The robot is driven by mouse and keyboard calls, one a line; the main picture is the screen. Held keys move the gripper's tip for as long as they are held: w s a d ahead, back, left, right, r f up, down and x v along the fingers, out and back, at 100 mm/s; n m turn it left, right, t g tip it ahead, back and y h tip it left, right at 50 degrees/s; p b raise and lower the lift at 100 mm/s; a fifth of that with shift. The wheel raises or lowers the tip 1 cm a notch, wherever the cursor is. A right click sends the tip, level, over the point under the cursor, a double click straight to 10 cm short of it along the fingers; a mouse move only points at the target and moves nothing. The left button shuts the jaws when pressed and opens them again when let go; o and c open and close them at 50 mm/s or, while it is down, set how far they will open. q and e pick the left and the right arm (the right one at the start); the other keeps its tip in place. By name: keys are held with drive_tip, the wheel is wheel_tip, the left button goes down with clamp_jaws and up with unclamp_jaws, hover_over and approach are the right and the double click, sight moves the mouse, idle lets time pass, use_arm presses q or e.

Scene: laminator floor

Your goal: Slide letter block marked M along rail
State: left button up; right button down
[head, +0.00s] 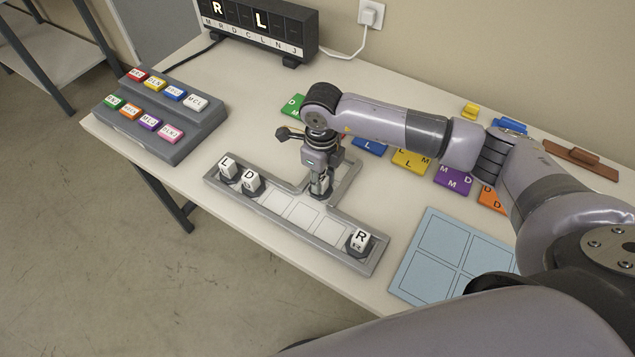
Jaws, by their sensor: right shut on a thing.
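A grey rail (293,233) lies on the table, a long track of marked cells with a short side branch at its far side. My right gripper (320,178) points down over the place where the branch meets the long track. It is shut on a white letter block (323,184) there; the fingers cover most of its face, so I cannot read the letter surely as M. Blocks marked L (227,163) and D (250,177) stand at the left end of the rail, and a block marked R (360,237) stands near the right end. My left gripper is out of view.
A stepped grey rack (165,140) of coloured labelled buttons stands at left. A black letter display (257,28) is at the back. Coloured letter plates (411,161) lie behind my right arm. A blue gridded mat (425,245) is right of the rail. Several middle cells are empty.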

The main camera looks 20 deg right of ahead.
sight(322, 177)
idle(0.3)
drive_tip(key=c, duration=1.2)
unclamp_jaws()
drive_tip(key=shift+c, duration=0.2)
drive_tip(key=shift+r, duration=0.1)
wheel_tip(322, 177, up, 12)
drive_tip(key=shift+d, duration=0.1)
